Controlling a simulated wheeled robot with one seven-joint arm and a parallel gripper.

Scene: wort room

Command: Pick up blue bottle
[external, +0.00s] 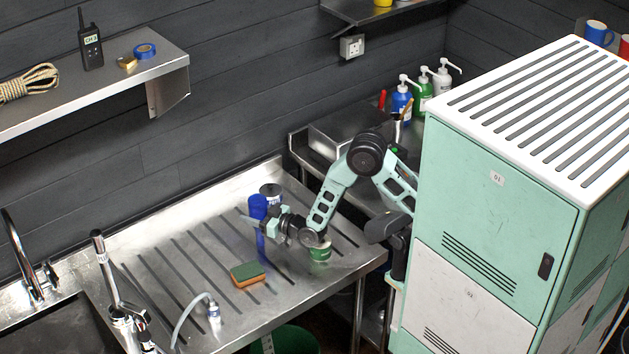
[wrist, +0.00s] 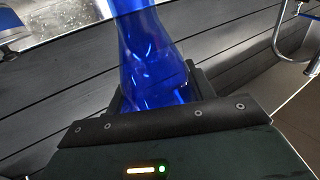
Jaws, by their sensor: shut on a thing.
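The blue bottle (external: 258,207) is tall and translucent. In the external view it is upright over the steel draining board (external: 190,296), with my gripper across its middle and blue showing above and below. My gripper (external: 258,224) is shut on it. In the wrist view the blue bottle (wrist: 150,65) rises between the dark fingers of my gripper (wrist: 158,92). I cannot tell whether its base touches the board.
A dark jar with a white label (external: 271,192) stands just behind the bottle. A green tin (external: 320,252) is at right, under my arm. A sponge (external: 248,274) lies in front. A tap (external: 112,280) and sink are at left. Pump bottles (external: 425,90) stand behind.

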